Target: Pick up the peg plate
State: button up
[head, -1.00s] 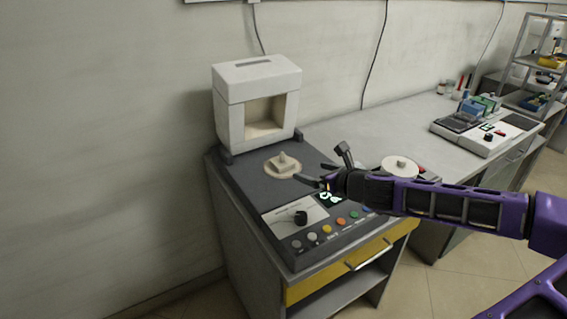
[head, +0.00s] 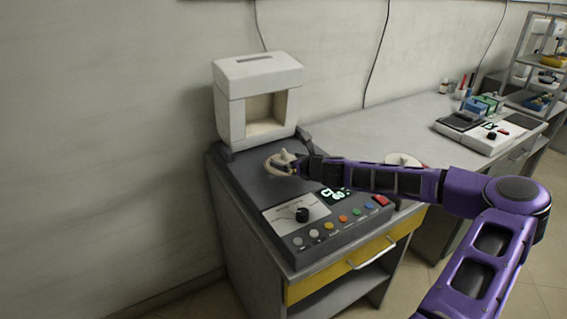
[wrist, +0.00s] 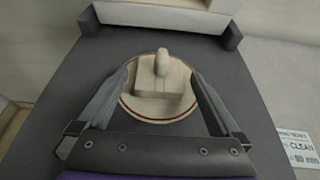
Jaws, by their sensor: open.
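The peg plate (wrist: 161,85) is a pale beige block with a rounded peg standing up from it. It rests on a round, red-rimmed disc (wrist: 157,118) set in the dark top of a machine. In the head view the peg plate (head: 283,158) is partly hidden by my gripper (head: 293,162). In the wrist view my gripper (wrist: 162,82) is open, with one finger on each side of the plate. The fingers overlap the disc's edges; I cannot tell whether they touch the plate.
A white box-like housing (head: 257,72) with an opening stands behind the plate. A white round object (head: 403,160) is partly hidden behind my arm. A grey bench (head: 370,132) extends right.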

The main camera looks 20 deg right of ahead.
jog(key=shift+x, duration=0.8)
jog(key=c, duration=1.3)
jog(key=shift+r, duration=0.1)
jog(key=shift+c, duration=0.2)
